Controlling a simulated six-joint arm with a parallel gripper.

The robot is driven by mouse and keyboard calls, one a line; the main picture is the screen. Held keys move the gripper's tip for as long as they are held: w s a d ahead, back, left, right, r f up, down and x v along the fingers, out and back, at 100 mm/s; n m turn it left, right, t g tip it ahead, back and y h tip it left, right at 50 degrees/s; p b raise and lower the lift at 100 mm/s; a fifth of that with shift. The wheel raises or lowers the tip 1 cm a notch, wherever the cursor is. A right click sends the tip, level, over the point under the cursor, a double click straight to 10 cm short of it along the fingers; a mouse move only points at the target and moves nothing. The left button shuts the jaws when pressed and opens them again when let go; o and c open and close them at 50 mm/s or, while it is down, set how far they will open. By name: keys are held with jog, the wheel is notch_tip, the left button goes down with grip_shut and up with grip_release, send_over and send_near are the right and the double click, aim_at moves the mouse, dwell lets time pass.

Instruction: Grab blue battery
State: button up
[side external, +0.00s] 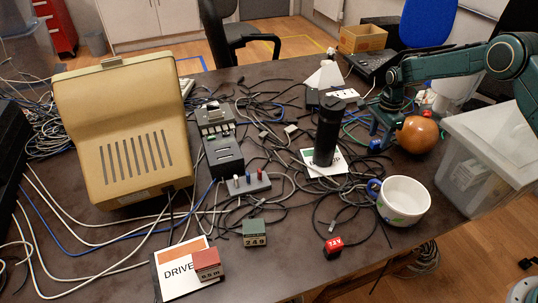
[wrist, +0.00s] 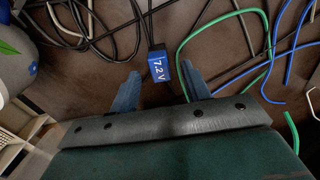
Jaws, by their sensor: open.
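The blue battery (wrist: 161,68), marked 7.2 V, lies on the dark table in the wrist view, just beyond and between my fingertips. My gripper (wrist: 160,86) is open, with one finger on each side of the view and nothing between them. In the side view my gripper (side external: 381,128) points down near the back right of the table. A small blue block (side external: 375,145) shows beside its fingers and looks like the same battery. Whether a finger touches it I cannot tell.
Cables lie around the battery. A red battery (side external: 333,247), a green battery (side external: 255,233) and a brown-red block (side external: 206,264) lie toward the front.

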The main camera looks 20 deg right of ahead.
aim_at(377, 141)
jog(key=shift+f, duration=1.65)
grip_shut()
